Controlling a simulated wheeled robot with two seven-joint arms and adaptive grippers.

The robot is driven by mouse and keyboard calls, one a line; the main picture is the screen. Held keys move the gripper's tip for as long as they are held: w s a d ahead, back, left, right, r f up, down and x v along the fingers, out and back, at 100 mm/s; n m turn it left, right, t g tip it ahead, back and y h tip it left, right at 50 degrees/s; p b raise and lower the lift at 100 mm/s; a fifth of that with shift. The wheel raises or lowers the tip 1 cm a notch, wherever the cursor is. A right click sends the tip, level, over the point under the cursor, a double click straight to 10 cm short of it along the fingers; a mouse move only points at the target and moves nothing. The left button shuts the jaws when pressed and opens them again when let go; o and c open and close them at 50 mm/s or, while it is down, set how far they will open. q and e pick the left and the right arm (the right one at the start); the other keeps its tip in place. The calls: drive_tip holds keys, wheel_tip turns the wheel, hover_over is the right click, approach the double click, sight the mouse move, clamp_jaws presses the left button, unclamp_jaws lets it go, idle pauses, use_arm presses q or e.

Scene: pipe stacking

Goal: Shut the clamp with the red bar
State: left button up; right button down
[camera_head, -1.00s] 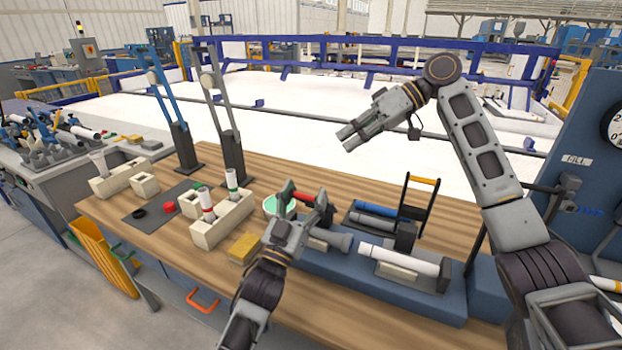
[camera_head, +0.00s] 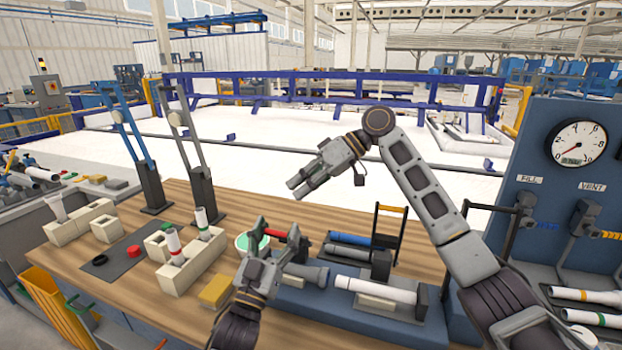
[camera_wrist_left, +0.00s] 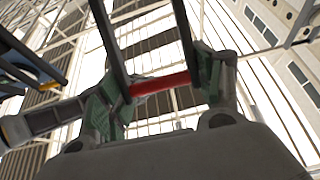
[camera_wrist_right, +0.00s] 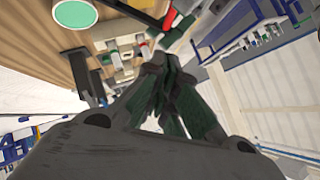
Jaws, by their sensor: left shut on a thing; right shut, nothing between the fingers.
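The red bar (camera_head: 276,233) of the clamp lies between the fingers of my left gripper (camera_head: 272,232), which is shut on it. In the left wrist view the red bar (camera_wrist_left: 160,84) spans two dark side arms of the clamp (camera_wrist_left: 111,45), which run up out of the picture. In the head view my gripper hides most of this clamp. Just right of it a grey pipe end (camera_head: 306,273) and a white pipe (camera_head: 376,289) lie along the blue fixture (camera_head: 335,313). My right gripper (camera_head: 296,188) is shut and empty, raised beyond the table's far edge.
A second clamp with an orange-yellow bar (camera_head: 391,208) stands upright behind the white pipe. A blue pipe (camera_head: 349,239) lies nearby. A yellow block (camera_head: 215,291), a green-topped round thing (camera_head: 252,242) and beige holders (camera_head: 192,262) with upright tubes stand to the left.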

use_arm(q)
drive_tip(key=shift+f, duration=0.1)
use_arm(e)
drive_tip(key=s+a+f, duration=0.2)
drive_tip(key=a+f, duration=0.2)
drive_tip(key=f, duration=0.2)
drive_tip(key=shift+s, duration=0.35)
drive_tip(key=shift+a, duration=0.1)
